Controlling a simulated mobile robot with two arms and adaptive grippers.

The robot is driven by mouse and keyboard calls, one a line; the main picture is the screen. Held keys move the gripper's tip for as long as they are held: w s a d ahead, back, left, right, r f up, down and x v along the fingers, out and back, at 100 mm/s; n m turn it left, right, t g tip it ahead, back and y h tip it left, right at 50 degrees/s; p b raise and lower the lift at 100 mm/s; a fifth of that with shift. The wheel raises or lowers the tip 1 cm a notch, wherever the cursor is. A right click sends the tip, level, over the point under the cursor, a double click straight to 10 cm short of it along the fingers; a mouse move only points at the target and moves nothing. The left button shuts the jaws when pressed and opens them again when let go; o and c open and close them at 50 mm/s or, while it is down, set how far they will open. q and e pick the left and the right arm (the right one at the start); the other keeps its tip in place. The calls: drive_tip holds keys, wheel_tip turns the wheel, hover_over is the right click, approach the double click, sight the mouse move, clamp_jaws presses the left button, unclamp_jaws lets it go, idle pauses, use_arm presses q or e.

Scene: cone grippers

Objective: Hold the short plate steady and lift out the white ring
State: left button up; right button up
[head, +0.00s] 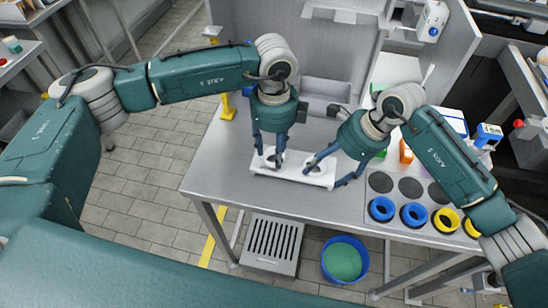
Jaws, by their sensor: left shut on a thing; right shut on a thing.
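The short plate (292,175) is a white, narrow bar lying on the grey table. A white ring (270,151) shows at the left end of the plate, partly hidden by my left gripper. My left gripper (268,157) points down there, its fingers close together and shut on the ring. My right gripper (326,175) comes in from the right, its fingers wide apart on either side of the plate's right end, shut on the plate. Another white raised shape (314,164) shows beside its inner finger, too small to identify. Whether the ring is clear of the plate I cannot tell.
On the right of the table (225,165) are dark round discs (411,187) and blue rings (381,209) and yellow rings (446,220). A yellow object (227,106) stands at the back left. A blue bucket (345,260) stands on the floor in front. The table's left part is clear.

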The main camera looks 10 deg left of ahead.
use_arm(q)
drive_tip(key=shift+r, duration=1.95)
use_arm(e)
drive_tip(key=o, duration=1.5)
drive_tip(key=shift+c, duration=0.2)
drive_tip(key=v, duration=1.2)
